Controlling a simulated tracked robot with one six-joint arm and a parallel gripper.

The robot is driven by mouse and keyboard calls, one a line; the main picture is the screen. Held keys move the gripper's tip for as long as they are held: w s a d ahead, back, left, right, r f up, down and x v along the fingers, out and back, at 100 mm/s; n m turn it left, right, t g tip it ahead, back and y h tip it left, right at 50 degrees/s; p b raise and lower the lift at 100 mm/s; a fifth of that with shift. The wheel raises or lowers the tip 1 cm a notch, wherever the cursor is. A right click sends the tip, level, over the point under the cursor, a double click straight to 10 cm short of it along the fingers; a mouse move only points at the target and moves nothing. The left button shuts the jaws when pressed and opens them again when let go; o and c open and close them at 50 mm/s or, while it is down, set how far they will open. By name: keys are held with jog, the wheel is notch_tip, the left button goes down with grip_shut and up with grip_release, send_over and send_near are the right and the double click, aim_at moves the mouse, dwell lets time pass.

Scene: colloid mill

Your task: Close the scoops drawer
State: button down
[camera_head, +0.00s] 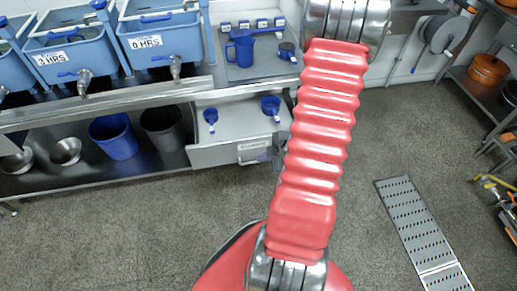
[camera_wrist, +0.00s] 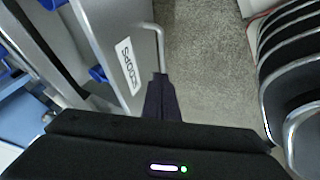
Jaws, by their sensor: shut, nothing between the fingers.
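The scoops drawer (camera_head: 228,154) is pulled out below the counter in the head view, with blue scoops (camera_head: 270,105) visible inside it. In the wrist view, its grey front (camera_wrist: 104,35) carries a white SCOOPS label (camera_wrist: 127,66) and a metal bar handle (camera_wrist: 160,42). My gripper (camera_wrist: 160,80) is shut and empty, with its dark fingertips close to the lower end of the handle. I cannot tell whether they touch it. In the head view, my red arm hides part of the drawer's right side and most of the gripper.
Blue tanks (camera_head: 65,55) with taps stand on the steel counter at left. A blue bucket (camera_head: 113,137), a dark bucket (camera_head: 163,130) and steel bowls sit on the shelf below. A floor drain grate (camera_head: 420,225) lies at right. Open floor spreads before the drawer.

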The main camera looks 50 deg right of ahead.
aim_at(258, 150)
jog(key=w, duration=0.1)
jog(key=w+d+f, duration=0.1)
jog(key=w, duration=0.1)
jog(key=w+f, duration=0.1)
jog(key=shift+w+d+f, duration=0.1)
jog(key=shift+w+d, duration=0.1)
jog(key=shift+d, duration=0.2)
jog(key=shift+w+d, duration=0.2)
jog(key=shift+w, duration=0.1)
